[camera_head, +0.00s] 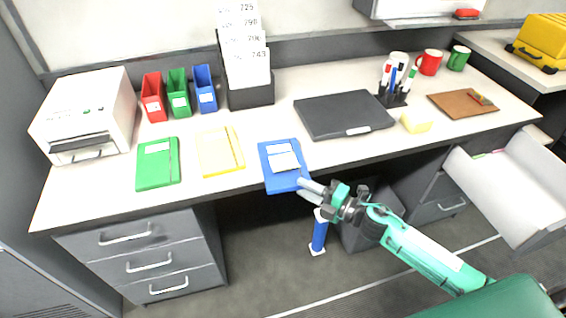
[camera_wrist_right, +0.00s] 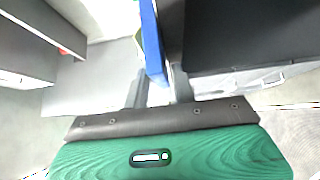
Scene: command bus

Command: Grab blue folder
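The blue folder (camera_head: 281,180) lies on the desk near its front edge, with white labels on its cover. Its front end reaches slightly past the desk edge. My right gripper (camera_head: 306,184) is at the folder's front right corner. In the right wrist view, the folder (camera_wrist_right: 153,42) shows edge-on between the two fingers of the right gripper (camera_wrist_right: 158,90). The fingers stand apart, with a gap beside the folder, so the gripper looks open around it. My left gripper is not in view.
A yellow folder (camera_head: 220,152) and a green folder (camera_head: 158,164) lie to the left on the desk (camera_head: 100,198). A closed black laptop (camera_head: 343,114) is to the right. A blue cylinder (camera_head: 319,236) is below the desk.

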